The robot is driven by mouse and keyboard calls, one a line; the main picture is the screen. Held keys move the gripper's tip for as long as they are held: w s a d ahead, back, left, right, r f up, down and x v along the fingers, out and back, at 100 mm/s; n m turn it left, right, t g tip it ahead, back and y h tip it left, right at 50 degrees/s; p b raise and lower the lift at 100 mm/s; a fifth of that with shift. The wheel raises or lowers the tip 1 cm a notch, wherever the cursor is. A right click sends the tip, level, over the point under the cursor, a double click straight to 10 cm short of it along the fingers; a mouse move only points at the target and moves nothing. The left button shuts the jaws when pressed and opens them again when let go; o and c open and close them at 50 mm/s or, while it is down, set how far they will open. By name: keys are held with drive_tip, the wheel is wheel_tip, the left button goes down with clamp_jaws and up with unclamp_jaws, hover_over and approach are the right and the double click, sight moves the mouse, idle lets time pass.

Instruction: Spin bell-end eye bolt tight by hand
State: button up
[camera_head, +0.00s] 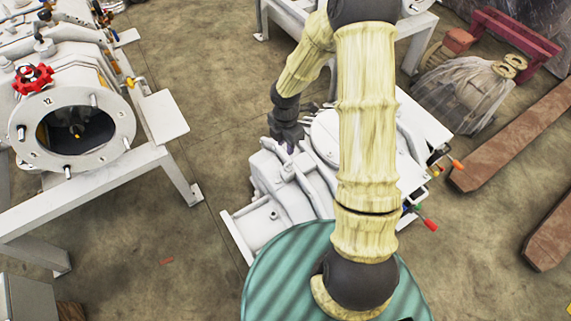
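A white screw vacuum machine (262,168) stands on the floor in the middle, partly hidden behind my arm. My dark gripper (289,143) points down at the top of its near left, bell-shaped end. A small upright fitting shows on the casing (287,172) just below the fingers. I cannot tell whether it is the eye bolt. The fingertips are small and dark, so whether they are open or shut, or touch anything, is unclear.
At left, another white machine with a round open flange (120,128) and a red handwheel (33,79) sits on a white steel frame (165,115). Rusty beams (515,135) and a wrapped motor (465,85) lie at right. Colored handles (428,224) stick out right of my arm. Floor lies between the machines.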

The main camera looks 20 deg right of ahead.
sight(287, 163)
drive_tip(key=f+b, duration=0.1)
drive_tip(key=f, duration=0.2)
drive_tip(key=f+b, duration=0.1)
drive_tip(key=f, duration=0.3)
drive_tip(key=f+b, duration=0.1)
drive_tip(key=f, duration=0.3)
drive_tip(key=shift+s+d, duration=0.1)
drive_tip(key=shift+d, duration=0.15)
drive_tip(key=shift+r, duration=0.1)
drive_tip(key=shift+c, duration=0.4)
clamp_jaws()
